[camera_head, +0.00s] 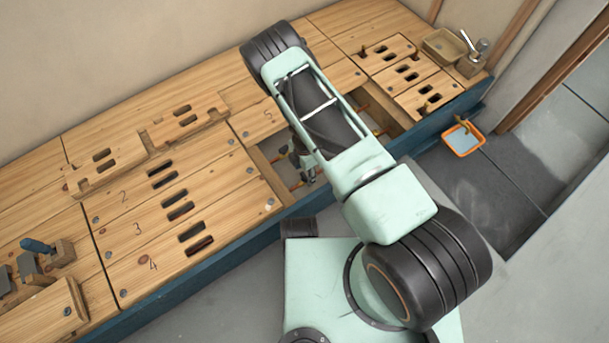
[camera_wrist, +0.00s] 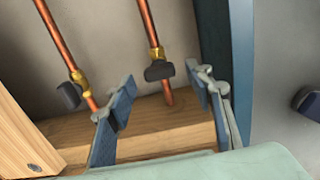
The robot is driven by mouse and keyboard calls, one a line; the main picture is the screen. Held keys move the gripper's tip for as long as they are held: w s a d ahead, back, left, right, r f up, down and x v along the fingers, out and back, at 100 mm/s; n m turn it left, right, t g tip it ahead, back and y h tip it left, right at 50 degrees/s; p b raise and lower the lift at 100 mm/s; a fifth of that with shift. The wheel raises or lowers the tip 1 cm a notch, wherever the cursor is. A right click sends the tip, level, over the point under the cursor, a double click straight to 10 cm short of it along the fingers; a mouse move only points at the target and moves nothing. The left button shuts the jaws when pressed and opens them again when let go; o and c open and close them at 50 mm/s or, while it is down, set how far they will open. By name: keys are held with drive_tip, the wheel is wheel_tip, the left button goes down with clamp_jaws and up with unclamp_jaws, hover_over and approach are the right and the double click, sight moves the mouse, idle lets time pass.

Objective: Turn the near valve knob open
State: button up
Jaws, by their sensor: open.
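Two copper pipes with brass valves show in the wrist view inside a recess of the bench. The knob nearer the blue front panel is a dark grey handle (camera_wrist: 158,71), set across its pipe (camera_wrist: 149,22). The other dark knob (camera_wrist: 69,95) sits to the left on the second pipe (camera_wrist: 60,40), tilted. My gripper (camera_wrist: 163,97) is open and empty, its two blue-grey fingers apart. In the picture the near knob lies between and just beyond the fingertips, with no contact visible. In the head view my gripper (camera_head: 303,168) reaches down into the recess; my arm hides much of it.
The blue front panel (camera_wrist: 213,40) of the bench stands close to the right finger. A wooden wall (camera_wrist: 25,135) bounds the recess on the left. Slotted wooden boards (camera_head: 170,195) cover the bench on both sides.

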drive_tip(key=shift+f, duration=0.7)
drive_tip(key=c, duration=1.2)
drive_tip(key=shift+o, duration=0.2)
